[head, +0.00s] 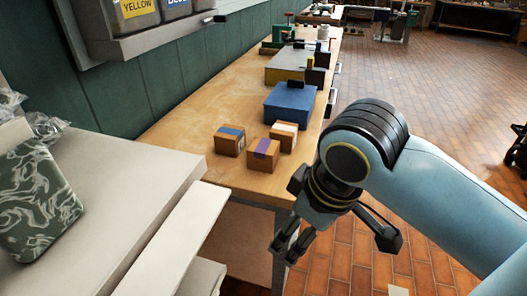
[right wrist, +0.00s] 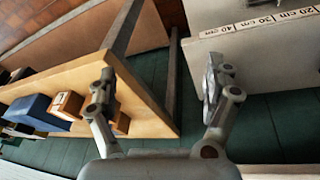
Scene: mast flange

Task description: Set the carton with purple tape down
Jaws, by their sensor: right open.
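The carton with purple tape (head: 263,155) sits upright on the wooden workbench (head: 190,118), near its front end. A carton with blue tape (head: 230,140) is just left of it, and a carton with white tape (head: 284,135) is just behind it to the right. My right gripper (head: 287,249) is open and empty, off the bench's right side and nearer to me than the cartons. In the right wrist view, its fingers (right wrist: 157,88) are spread apart with nothing between them. A brown carton (right wrist: 121,123) there is partly hidden behind one finger. My left gripper is not in view.
A blue box (head: 290,104) and a grey and yellow case (head: 288,66) stand farther back on the bench. A pale counter (head: 110,185) with a patterned green object (head: 36,200) is at the left. Tiled floor (head: 450,120) lies open at the right.

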